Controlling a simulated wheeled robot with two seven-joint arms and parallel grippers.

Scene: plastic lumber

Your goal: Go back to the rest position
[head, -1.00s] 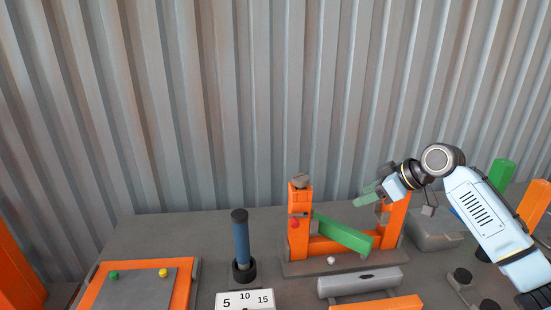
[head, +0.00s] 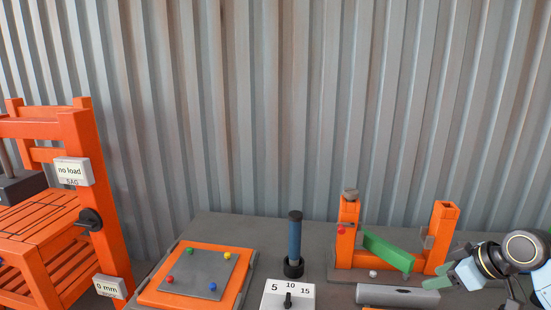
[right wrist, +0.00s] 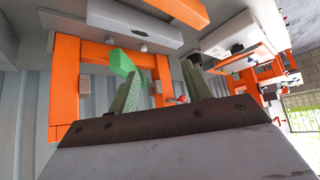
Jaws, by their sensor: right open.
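My right gripper (head: 447,285) is at the lower right of the head view, in front of the right post of an orange stand (head: 440,238). Its two greenish fingers are apart, with nothing seen between them; they also show in the right wrist view (right wrist: 163,88). A green bar (head: 388,250) slants down to the right across the stand and appears apart from the gripper. In the right wrist view the orange frame (right wrist: 66,85) lies beyond the fingers. My left gripper is not in view.
An orange rack (head: 75,145) with a "no load" label stands at the left. An orange board with a grey plate (head: 200,273), a blue post (head: 295,240), a 5-10-15 dial (head: 288,295) and a grey cylinder (head: 397,296) are on the grey table (head: 240,228).

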